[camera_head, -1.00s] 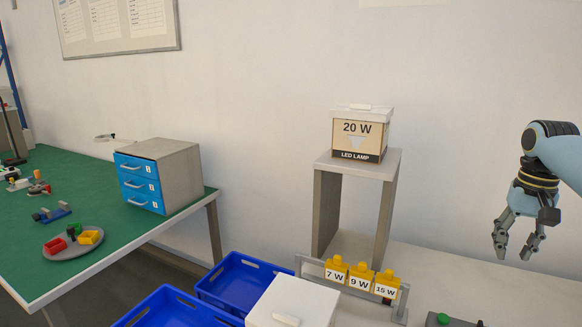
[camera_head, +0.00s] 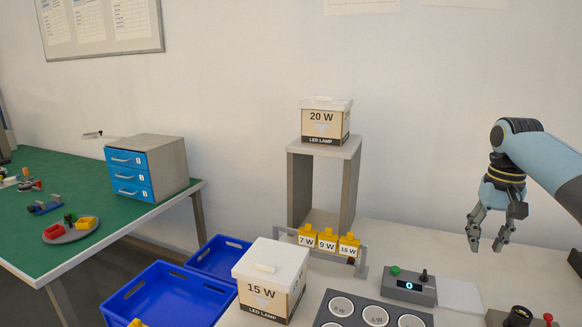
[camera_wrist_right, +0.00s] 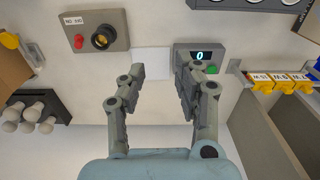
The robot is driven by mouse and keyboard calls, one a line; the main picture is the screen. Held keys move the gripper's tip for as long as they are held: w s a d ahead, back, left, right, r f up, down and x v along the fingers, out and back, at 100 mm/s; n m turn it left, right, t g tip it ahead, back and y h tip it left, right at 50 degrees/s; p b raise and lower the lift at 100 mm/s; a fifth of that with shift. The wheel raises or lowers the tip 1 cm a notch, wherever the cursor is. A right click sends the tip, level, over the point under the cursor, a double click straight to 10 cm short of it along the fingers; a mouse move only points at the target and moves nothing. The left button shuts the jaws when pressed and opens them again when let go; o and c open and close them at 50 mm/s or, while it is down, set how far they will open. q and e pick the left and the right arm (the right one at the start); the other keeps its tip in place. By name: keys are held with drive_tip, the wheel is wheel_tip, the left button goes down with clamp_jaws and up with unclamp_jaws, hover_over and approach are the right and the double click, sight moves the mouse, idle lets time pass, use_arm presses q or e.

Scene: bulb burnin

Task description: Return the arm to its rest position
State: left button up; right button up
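My right gripper (camera_head: 487,247) hangs at the right of the head view, fingers down, above the pale table and near the wall. Its fingers are spread apart with nothing between them. In the right wrist view the same gripper (camera_wrist_right: 158,78) shows both fingers apart, with only table surface and a white pad between and beyond them. My right arm (camera_head: 545,160) comes in from the right edge. My left gripper is in neither view.
Below the gripper are a grey display box (camera_head: 408,288) reading 0 and a white pad (camera_head: 460,296). A 15 W box (camera_head: 262,300), a 20 W box (camera_head: 325,125) on a shelf stand (camera_head: 350,170), yellow-tagged rack (camera_head: 362,262) and blue crates (camera_head: 170,295) are further left.

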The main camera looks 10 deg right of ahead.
drive_tip(key=s+a+f+n+t+h, duration=0.1)
drive_tip(key=s+a+f+n, duration=0.3)
drive_tip(key=s+a+f, duration=0.65)
drive_tip(key=s+a+r+n+t, duration=0.1)
drive_tip(key=s+a+r, duration=0.2)
drive_tip(key=s, duration=0.4)
drive_tip(key=s+a+r+n+t, duration=0.1)
drive_tip(key=s+a+r, duration=0.15)
drive_tip(key=s, duration=0.45)
drive_tip(key=s+a+r+t, duration=0.1)
drive_tip(key=s+a+r, duration=0.2)
drive_tip(key=s, duration=0.4)
wheel_tip(320, 180, down, 40)
drive_tip(key=s+d+g+b, duration=0.2)
drive_tip(key=b, duration=1)
use_arm(q)
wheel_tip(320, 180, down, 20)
drive_tip(key=b, duration=0.8)
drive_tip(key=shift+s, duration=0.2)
use_arm(e)
drive_tip(key=s+d+f+g, duration=0.1)
drive_tip(key=s+f, duration=1.7)
drive_tip(key=f, duration=0.5)
drive_tip(key=shift+s+d, duration=0.15)
drive_tip(key=shift+s, duration=0.1)
